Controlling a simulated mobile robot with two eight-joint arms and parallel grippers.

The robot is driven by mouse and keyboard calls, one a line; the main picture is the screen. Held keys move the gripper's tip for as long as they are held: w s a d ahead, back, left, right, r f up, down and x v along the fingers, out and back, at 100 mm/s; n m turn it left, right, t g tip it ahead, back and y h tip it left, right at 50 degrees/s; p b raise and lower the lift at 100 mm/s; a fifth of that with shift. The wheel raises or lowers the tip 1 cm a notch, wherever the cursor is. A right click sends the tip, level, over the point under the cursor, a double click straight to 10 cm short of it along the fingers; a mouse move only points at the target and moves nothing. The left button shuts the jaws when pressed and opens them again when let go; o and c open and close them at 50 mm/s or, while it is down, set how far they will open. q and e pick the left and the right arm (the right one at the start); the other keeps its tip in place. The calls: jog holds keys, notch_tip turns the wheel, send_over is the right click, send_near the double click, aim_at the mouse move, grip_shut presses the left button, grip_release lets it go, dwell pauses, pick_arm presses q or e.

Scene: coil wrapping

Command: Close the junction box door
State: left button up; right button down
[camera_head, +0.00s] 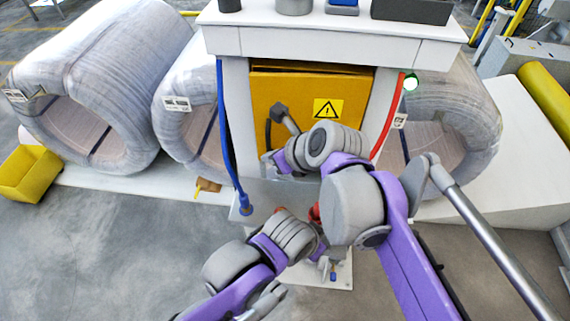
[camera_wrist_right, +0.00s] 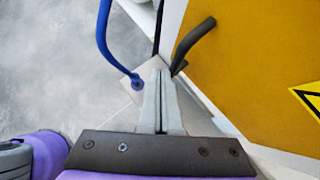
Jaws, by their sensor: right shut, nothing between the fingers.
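The junction box door (camera_head: 348,90) is a yellow panel with a black-and-yellow warning triangle, set in a white cabinet. It fills the right of the right wrist view (camera_wrist_right: 250,75). A dark line runs along its top edge; I cannot tell whether it is fully closed. A dark bent handle (camera_wrist_right: 196,40) stands out near its left edge. My right gripper (camera_wrist_right: 161,76) is shut and empty, its tips just left of the handle's lower end; I cannot tell whether they touch. My left arm reaches in low in the head view; its fingers cannot be made out.
A blue hose (camera_head: 228,135) hangs left of the door and a red hose (camera_head: 389,118) right of it. Large wrapped coils (camera_head: 105,60) stand on both sides. A yellow bin (camera_head: 28,173) sits at far left. The grey floor at front left is clear.

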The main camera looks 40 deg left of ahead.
jog(key=shift+w+a, duration=0.3)
jog(key=shift+a, duration=0.35)
jog(key=shift+w+a, duration=0.3)
jog(key=shift+a, duration=0.3)
jog(key=shift+d, duration=0.1)
